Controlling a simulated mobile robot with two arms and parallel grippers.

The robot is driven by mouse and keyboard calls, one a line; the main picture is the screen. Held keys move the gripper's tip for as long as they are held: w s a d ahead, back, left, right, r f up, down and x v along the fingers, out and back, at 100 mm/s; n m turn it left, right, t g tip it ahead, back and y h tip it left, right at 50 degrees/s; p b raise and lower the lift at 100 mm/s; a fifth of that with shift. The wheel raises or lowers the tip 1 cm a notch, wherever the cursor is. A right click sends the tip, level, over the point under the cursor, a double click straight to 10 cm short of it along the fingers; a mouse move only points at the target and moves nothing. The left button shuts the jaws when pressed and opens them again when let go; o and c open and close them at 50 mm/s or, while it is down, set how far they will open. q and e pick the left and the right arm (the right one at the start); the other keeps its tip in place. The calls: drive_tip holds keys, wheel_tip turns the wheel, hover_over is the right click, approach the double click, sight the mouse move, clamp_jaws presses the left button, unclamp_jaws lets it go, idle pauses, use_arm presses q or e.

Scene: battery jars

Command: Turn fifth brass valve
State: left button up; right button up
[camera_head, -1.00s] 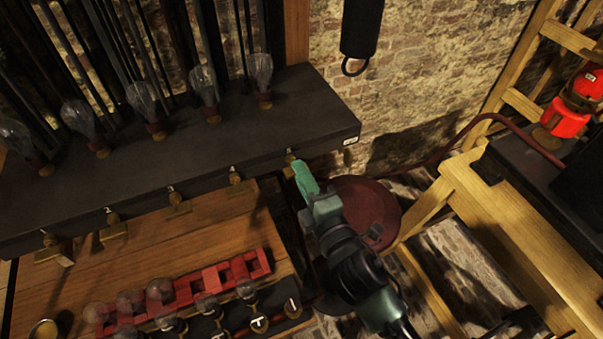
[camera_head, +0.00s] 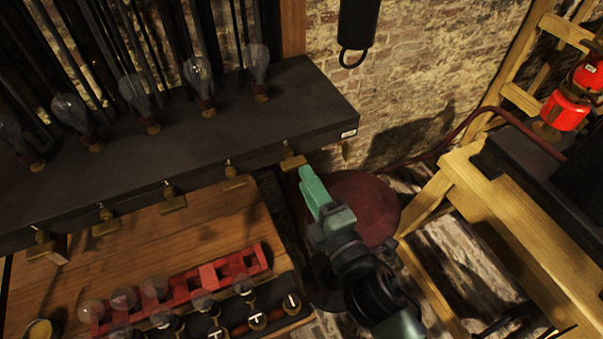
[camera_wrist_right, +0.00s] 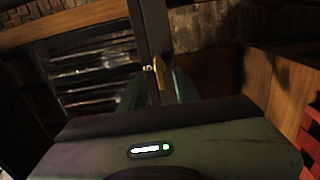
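Several small brass valves hang in a row along the front edge of a dark shelf in the head view. The fifth brass valve (camera_head: 293,162) is the rightmost, near the white label, and its handle shows as a flat brass bar. My right gripper (camera_head: 308,178) has green fingers and points up at this valve from just below, with a small gap in the head view. In the right wrist view the brass valve (camera_wrist_right: 157,72) appears between two spread green fingers (camera_wrist_right: 158,88), which look open. My left gripper is not in view.
The dark shelf (camera_head: 180,150) carries several glass bulbs. Below it, a wooden board (camera_head: 180,240) holds a red rack (camera_head: 205,283) with bulbs. A dark red round object (camera_head: 360,205) stands beside my right gripper. A yellow wooden frame (camera_head: 520,235) and a red lantern (camera_head: 568,105) are at right.

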drive_tip(key=v, duration=0.3)
drive_tip(key=shift+s+b, duration=0.1)
drive_tip(key=shift+b, duration=0.25)
